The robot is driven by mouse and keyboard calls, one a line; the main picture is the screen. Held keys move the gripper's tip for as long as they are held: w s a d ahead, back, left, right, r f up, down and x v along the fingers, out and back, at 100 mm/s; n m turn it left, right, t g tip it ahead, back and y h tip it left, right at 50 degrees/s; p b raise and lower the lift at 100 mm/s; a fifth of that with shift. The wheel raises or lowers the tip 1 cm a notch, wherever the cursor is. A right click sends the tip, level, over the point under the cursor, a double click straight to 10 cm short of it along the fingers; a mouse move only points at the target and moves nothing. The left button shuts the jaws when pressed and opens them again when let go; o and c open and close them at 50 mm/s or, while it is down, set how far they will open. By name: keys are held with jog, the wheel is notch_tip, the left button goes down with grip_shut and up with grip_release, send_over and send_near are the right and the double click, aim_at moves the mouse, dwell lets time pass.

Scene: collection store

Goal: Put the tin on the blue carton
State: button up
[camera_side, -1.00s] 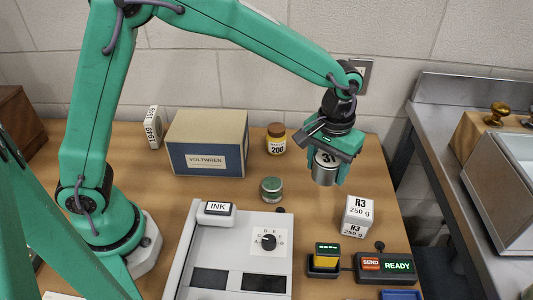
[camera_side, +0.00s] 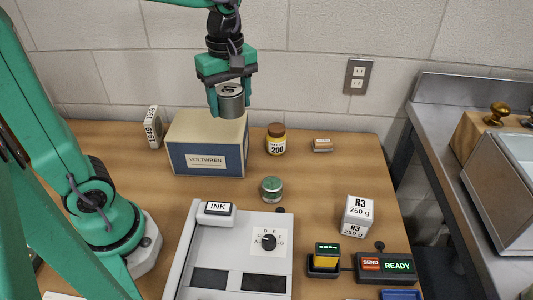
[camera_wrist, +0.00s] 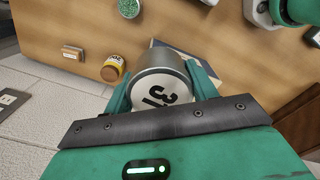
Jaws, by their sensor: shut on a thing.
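The tin (camera_side: 230,101) is a silvery cylinder with a white, numbered top. My gripper (camera_side: 229,100) is shut on it and holds it upright in the side view, over the right part of the blue carton. The blue carton (camera_side: 180,159) stands on the table at the back, with a tan top, blue sides and a VOLTWREN label. I cannot tell from the side view how much gap lies between the tin and the carton top. In the wrist view the tin (camera_wrist: 158,82) sits between my fingers and hides most of the carton (camera_wrist: 176,48).
A brown-lidded jar (camera_side: 277,140) and a small tan block (camera_side: 322,145) stand right of the carton. A green-topped jar (camera_side: 271,189), an INK device (camera_side: 239,247) and an R3 box (camera_side: 356,215) are nearer.

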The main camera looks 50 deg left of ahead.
jog(key=shift+s+a+r+n, duration=0.3)
jog(key=shift+s+a+n, duration=0.4)
jog(key=shift+s+n, duration=0.15)
send_over(207, 124)
notch_tip(207, 124, down, 7)
jog(key=shift+f, duration=2)
jog(key=shift+f, duration=0.2)
jog(key=o, duration=1)
jog(key=shift+o, duration=0.2)
jog(key=shift+r, duration=0.15)
notch_tip(207, 124, up, 12)
jog(key=shift+d+r, duration=0.1)
jog(key=shift+d, duration=0.05)
